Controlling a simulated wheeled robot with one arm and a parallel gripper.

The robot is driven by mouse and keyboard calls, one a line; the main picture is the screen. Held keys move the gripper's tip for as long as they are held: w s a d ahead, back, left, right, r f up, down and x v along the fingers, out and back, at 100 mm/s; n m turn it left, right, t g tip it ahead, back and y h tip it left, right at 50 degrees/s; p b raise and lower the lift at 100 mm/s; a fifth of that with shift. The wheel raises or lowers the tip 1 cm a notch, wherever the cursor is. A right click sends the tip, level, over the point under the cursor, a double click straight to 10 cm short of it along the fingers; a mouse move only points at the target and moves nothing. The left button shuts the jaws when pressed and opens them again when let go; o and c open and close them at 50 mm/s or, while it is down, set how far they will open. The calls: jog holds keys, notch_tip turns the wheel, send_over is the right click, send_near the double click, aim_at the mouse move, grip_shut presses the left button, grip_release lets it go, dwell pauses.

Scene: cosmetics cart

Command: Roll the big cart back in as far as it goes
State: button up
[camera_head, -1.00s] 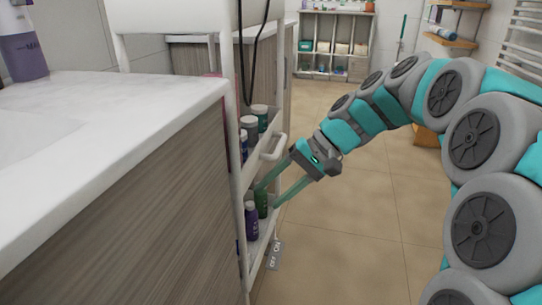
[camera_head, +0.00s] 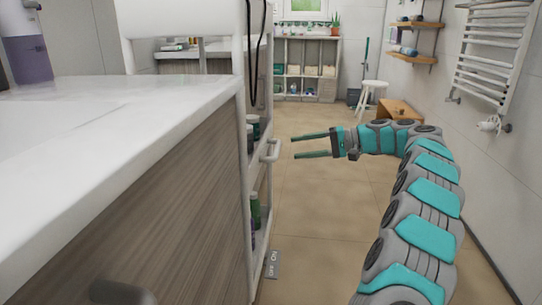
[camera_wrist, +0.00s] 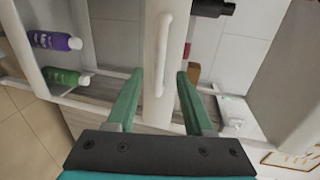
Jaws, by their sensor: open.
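The big cart is a tall white frame (camera_head: 246,180) at the end of the wood-fronted counter, with bottles on its shelves. A white bar handle (camera_head: 270,150) sticks out from its side. My gripper (camera_head: 294,147) is open and empty, just right of the handle, with its green fingers pointing left at it. In the wrist view the handle (camera_wrist: 163,50) lies in line with the gap between the open fingertips (camera_wrist: 160,74). I cannot tell whether the fingers touch it. A purple bottle (camera_wrist: 55,41) and a green bottle (camera_wrist: 66,77) lie to the left in that view.
The white-topped counter (camera_head: 120,120) fills the left. The tiled floor (camera_head: 320,210) to the right is clear. A stool (camera_head: 372,92), a wooden box (camera_head: 400,110) and a towel rack (camera_head: 490,60) stand farther right.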

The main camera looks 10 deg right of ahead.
aim_at(277, 148)
jog(key=shift+b+x, duration=0.55)
jog(key=shift+x, duration=3.25)
jog(key=shift+w, duration=0.1)
grip_shut()
jog(key=shift+f, duration=0.1)
